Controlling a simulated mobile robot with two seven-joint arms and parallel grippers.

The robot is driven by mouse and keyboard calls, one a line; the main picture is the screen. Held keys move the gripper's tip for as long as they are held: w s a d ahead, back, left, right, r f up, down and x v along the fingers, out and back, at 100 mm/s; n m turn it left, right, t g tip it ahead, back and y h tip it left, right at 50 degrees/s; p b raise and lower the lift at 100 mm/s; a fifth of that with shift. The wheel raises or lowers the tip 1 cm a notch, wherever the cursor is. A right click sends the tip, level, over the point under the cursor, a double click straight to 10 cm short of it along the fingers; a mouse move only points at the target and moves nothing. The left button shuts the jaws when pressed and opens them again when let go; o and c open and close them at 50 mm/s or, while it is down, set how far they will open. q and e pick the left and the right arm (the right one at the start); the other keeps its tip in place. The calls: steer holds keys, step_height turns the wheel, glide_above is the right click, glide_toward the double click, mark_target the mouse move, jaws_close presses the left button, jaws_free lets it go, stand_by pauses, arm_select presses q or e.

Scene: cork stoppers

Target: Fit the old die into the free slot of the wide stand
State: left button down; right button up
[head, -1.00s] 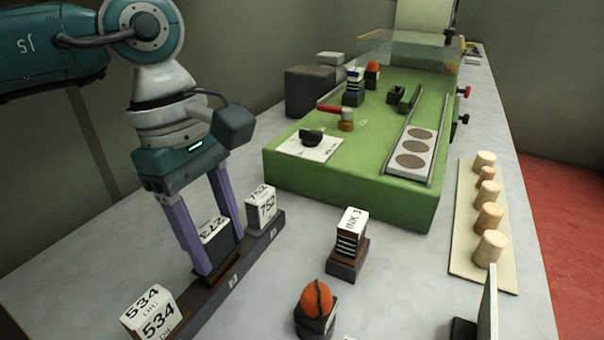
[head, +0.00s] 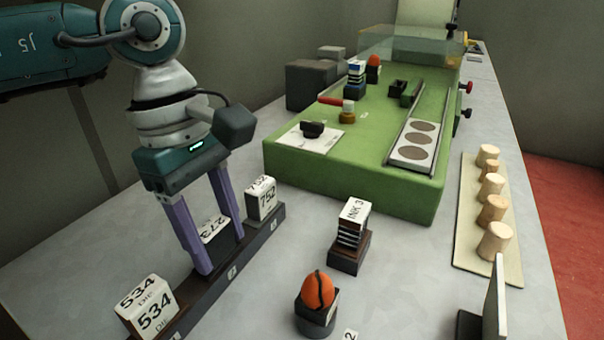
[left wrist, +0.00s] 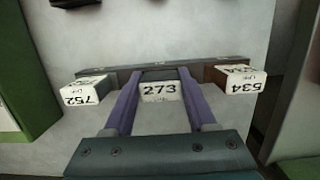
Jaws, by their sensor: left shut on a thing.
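My left gripper (head: 205,245) is shut on a die (head: 214,229) with a white top marked 273 and a dark body. It also shows between the purple fingers in the left wrist view (left wrist: 159,91). The long dark stand (head: 254,249) has the 752 die (head: 263,198) at its far end and the 534 die (head: 147,305) at its near end. The held die is upright at the middle place, in line with the other two. The fingers hide its lower part, so I cannot tell whether it is fully seated. My right gripper is not in view.
An ink block (head: 352,225) on a dark base and an orange round-topped piece (head: 318,290) stand right of the stand. A green machine (head: 350,185) is behind. Several corks (head: 492,210) stand on a pale board (head: 462,240) at right.

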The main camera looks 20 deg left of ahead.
arm_select(q)
steer(key=shift+f, duration=0.1)
steer(key=shift+c, duration=0.6)
jaws_free()
step_height(320, 180, up, 10)
steer(key=a, duration=0.1)
steer(key=shift+a, duration=0.35)
steer(key=shift+w+d, duration=0.1)
